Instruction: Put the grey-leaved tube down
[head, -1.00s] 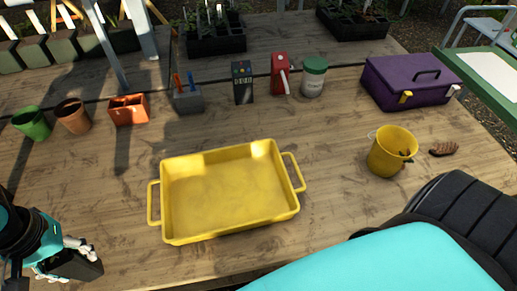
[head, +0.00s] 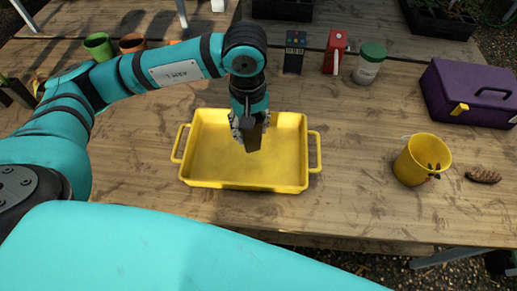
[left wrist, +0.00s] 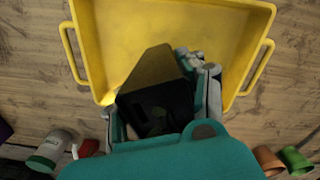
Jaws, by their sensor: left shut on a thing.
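My left gripper (head: 248,126) comes down over the yellow tray (head: 185,160) and is shut on a dark, square, tapered tube (head: 254,139). In the left wrist view the tube (left wrist: 160,75) sits between the fingers (left wrist: 165,105), its narrower end towards the tray (left wrist: 88,50). It appears tilted. No leaves show on it in either view. I cannot tell whether the tube touches the tray floor. The visible floor of the tray is otherwise empty. My right gripper is not in view.
A yellow bucket (head: 414,174) and a brown object (head: 483,175) stand right of the tray. Behind are a dark meter (head: 294,52), a red device (head: 335,50), a green-lidded jar (head: 368,64) and a purple toolbox (head: 462,98). A green pot (head: 98,46) stands back left.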

